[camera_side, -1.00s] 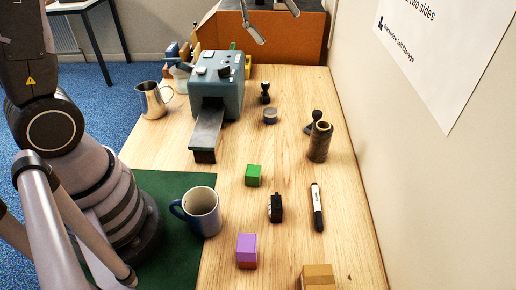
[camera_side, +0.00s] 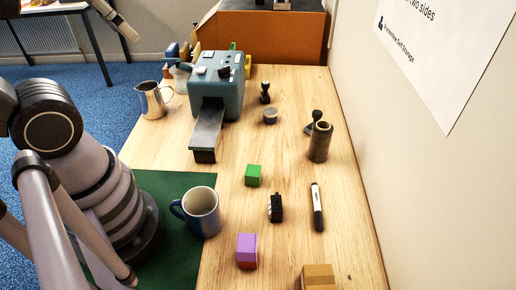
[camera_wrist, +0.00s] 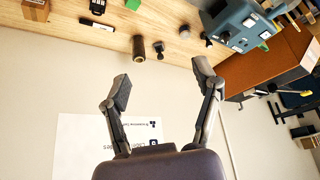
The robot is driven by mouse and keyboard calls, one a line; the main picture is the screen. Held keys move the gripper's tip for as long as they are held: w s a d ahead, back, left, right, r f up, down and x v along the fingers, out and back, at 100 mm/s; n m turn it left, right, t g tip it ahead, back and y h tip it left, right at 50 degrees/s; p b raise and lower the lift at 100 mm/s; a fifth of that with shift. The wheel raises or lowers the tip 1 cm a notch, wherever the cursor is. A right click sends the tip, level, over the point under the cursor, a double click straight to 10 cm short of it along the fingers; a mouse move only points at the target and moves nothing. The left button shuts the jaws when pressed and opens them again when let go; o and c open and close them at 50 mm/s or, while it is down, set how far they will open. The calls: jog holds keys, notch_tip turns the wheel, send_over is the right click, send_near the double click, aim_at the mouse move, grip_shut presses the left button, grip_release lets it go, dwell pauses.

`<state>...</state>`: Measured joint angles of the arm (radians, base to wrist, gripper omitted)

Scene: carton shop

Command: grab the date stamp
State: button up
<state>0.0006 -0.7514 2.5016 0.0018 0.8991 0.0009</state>
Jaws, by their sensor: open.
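A small black stamp (camera_side: 275,207), which looks like the date stamp, stands on the wooden table in the side view, between the green block and the marker. In the wrist view a black item (camera_wrist: 97,6) at the top edge appears to be the same stamp, partly cut off. My gripper (camera_wrist: 160,80) is open and empty in the wrist view, its two fingers spread wide over the wall and well away from the stamp. In the side view only part of it seems to show at the top left.
A green block (camera_side: 253,175), purple block (camera_side: 247,246), marker (camera_side: 317,207) and mug (camera_side: 203,212) surround the stamp. A brown jar (camera_side: 320,142), knobbed stamps (camera_side: 265,92) and a blue-grey machine (camera_side: 217,85) stand farther back. A wall borders the right.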

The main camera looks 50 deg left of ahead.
aim_at(265, 85)
jog(key=shift+w, duration=0.1)
jog(key=w+a+f+n+t, duration=0.15)
jog(key=w+f, duration=0.25)
jog(key=w, duration=1.1)
jog(key=w+f+n+t, duration=0.25)
jog(key=w+f, duration=0.25)
jog(key=w, duration=1)
jog(key=w+a+f+n+t+y, duration=0.1)
jog(key=w+a+f+y, duration=0.15)
jog(key=f, duration=0.55)
jog(key=w+a+f+n+y, duration=0.1)
jog(key=w+a+f+y, duration=0.15)
jog(key=f, duration=0.55)
jog(key=w+a+f+n+t+y, duration=0.1)
jog(key=a+f+y, duration=0.25)
jog(key=f, duration=0.35)
jog(key=shift+h, duration=0.35)
jog(key=x, duration=0.8)
jog(key=shift+a+f, duration=0.15)
jog(key=shift+a, duration=0.05)
jog(key=shift+d+x, duration=0.15)
jog(key=shift+x, duration=1.25)
jog(key=shift+d+x, duration=0.1)
jog(key=shift+x, duration=1.3)
jog(key=shift+w, duration=0.1)
grip_shut()
